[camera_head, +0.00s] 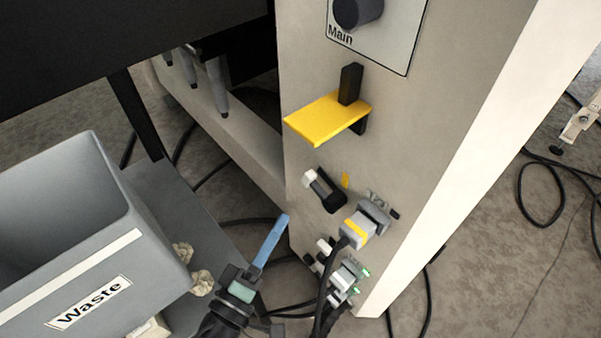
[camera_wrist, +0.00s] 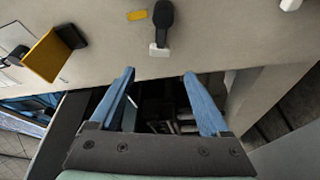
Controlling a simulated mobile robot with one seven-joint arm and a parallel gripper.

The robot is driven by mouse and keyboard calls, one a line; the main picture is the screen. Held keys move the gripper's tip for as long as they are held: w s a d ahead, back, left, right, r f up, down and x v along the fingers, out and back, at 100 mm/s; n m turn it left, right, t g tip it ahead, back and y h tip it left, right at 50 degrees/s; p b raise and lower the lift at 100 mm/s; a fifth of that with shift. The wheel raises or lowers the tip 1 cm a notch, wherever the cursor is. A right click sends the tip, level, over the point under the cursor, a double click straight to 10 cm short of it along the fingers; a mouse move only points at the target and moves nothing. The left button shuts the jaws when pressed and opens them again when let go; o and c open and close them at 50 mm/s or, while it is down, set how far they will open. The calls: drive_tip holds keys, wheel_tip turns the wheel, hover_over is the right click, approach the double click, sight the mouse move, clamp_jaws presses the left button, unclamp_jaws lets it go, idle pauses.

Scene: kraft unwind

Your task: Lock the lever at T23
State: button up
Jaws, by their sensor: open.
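A black lever (camera_head: 327,193) with a white end sits on the side of the pale cabinet (camera_head: 400,130), beside a small yellow label (camera_head: 345,180). The label's text is too small to read, so I cannot confirm it is T23. In the wrist view the same lever (camera_wrist: 164,18) is at the top centre, its white end toward me, with the yellow label (camera_wrist: 137,15) at its left. My gripper (camera_head: 284,218) is left of and below the lever in the head view. In the wrist view my gripper (camera_wrist: 158,75) is open and empty, its blue fingers apart and short of the lever.
A yellow shelf-like plate (camera_head: 325,115) sticks out above the lever. Grey plugs (camera_head: 355,230) with a black cable sit below right. A grey Waste bin (camera_head: 80,240) stands at left. Black cables (camera_head: 535,190) lie on the floor.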

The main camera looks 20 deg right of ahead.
sight(306, 183)
drive_tip(key=b+x, duration=0.1)
drive_tip(key=x, duration=1)
drive_tip(key=shift+d+b, duration=0.3)
clamp_jaws()
idle(0.9)
